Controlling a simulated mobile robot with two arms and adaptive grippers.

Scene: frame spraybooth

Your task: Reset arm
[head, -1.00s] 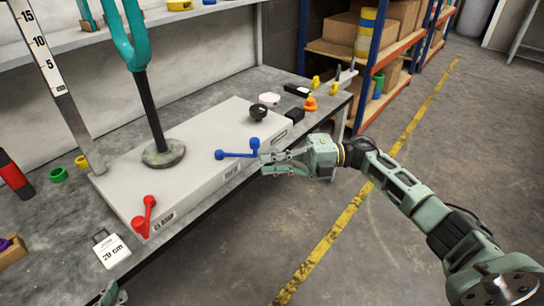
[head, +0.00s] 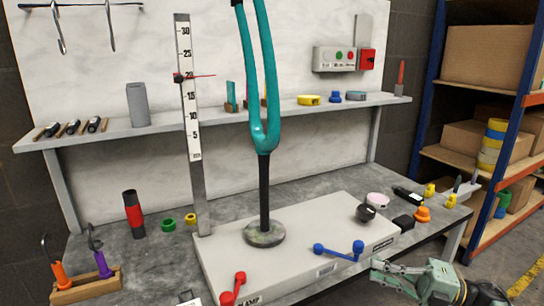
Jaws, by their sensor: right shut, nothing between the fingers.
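My right gripper (head: 378,272) is at the lower right in the head view, shut and empty. It is in front of the table's front edge, to the right of and a little nearer than the blue lever (head: 338,252) on the grey clamp base. The gripper looks apart from the lever. My left gripper is not in view. The clamp base (head: 300,268) lies on the table and carries a red lever (head: 233,289) at its front left. A teal fork (head: 265,135) stands upright on a black post on the base.
A ruler (head: 188,100) stands left of the fork. A shelf (head: 160,132) runs behind it. A red-black cylinder (head: 133,213) and a wooden holder (head: 88,287) are at left. An orange knob (head: 422,214) and other small items sit at right. A storage rack (head: 440,105) stands beyond.

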